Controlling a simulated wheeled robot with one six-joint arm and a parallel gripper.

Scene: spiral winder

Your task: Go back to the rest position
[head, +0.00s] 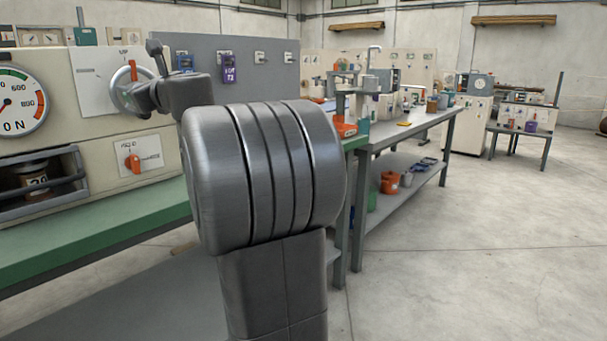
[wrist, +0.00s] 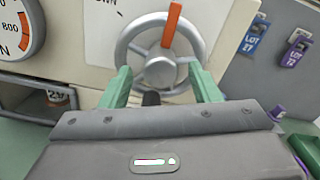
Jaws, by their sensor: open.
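A silver handwheel (wrist: 160,68) with an orange mark (wrist: 172,25) at its top fills the upper middle of the wrist view. In the head view the handwheel (head: 119,96) is on the cream panel at left, partly hidden by my arm. My gripper (wrist: 160,74) is open, its two green fingers spread in front of the wheel's lower half. Nothing shows gripped between them. I cannot tell whether the fingertips touch the rim. In the head view my arm's large grey joint stands in the middle and the fingers cannot be made out.
The cream panel also carries a round gauge (head: 12,104), an orange selector knob (head: 133,163) and a recessed counter window (head: 38,184). A green bench edge (head: 95,228) runs below it. Blue and purple lot tags (wrist: 250,38) hang at right. The floor (head: 460,270) at right is clear.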

